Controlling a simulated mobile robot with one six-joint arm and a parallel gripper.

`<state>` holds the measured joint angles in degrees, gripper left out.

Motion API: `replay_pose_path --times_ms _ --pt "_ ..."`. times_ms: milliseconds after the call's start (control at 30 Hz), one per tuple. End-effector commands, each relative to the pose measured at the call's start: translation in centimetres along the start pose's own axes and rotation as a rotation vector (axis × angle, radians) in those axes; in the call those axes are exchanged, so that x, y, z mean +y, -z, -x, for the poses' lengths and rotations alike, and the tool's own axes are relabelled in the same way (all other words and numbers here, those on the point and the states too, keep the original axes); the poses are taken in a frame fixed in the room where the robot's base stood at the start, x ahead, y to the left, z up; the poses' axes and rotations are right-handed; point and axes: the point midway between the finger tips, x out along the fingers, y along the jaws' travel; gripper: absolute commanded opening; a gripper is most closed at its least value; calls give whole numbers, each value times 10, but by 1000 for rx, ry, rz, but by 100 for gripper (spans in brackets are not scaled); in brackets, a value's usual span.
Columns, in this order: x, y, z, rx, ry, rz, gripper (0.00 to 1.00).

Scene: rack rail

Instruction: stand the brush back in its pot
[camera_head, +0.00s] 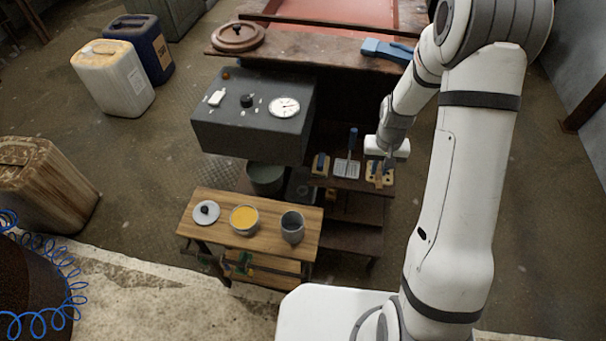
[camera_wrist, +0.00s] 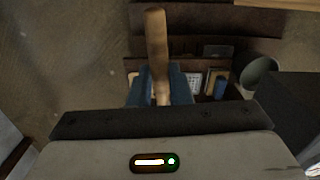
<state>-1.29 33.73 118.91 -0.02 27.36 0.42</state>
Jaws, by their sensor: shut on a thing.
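My gripper (camera_head: 388,163) is over the right end of the dark tool rack (camera_head: 345,184). In the wrist view its blue-grey fingers (camera_wrist: 160,92) are closed on the light wooden handle of the brush (camera_wrist: 156,42). The handle extends up the picture, away from the fingers; the bristle end cannot be made out. A grey, open-topped pot (camera_head: 292,227) stands upright at the right end of the small wooden table (camera_head: 262,208). The pot does not show in the wrist view.
A tin with yellow contents (camera_head: 244,219) and a round lid (camera_head: 206,212) share the small table. A grey box with a dial (camera_head: 250,125) stands behind it. A blue-handled scraper (camera_head: 348,160) is in the rack. A grey-green bucket (camera_head: 266,179) stands between rack and table.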

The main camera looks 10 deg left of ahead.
Motion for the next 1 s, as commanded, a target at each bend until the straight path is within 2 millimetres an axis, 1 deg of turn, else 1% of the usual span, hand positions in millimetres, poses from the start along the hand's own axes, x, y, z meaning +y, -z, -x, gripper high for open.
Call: replay_pose_path --times_ms 167,267,367,433,467,533,600,667,700,800,867,900,1000 --pt "3 0 0 -1 0 -8 0" --pt "0 -7 -3 -20 1 -29 0" --pt "-9 -27 -10 -82 4 -97 0" --pt "-21 -48 -15 -157 13 -175 0" --pt "-27 -58 -17 -202 21 -218 0" --pt "-48 -85 -19 -332 54 -334 0" --pt "-70 -107 -16 -481 108 -451 0" --pt "-88 -122 -12 -608 170 -541 0" --pt "-101 -131 -7 -696 219 -598 0" --pt "-132 -146 8 -907 369 -726 0" --pt "-150 -151 20 -1018 468 -790 0" --pt "-160 -152 28 -1080 537 -826 0" --pt "-182 -149 48 -1199 697 -896 0"
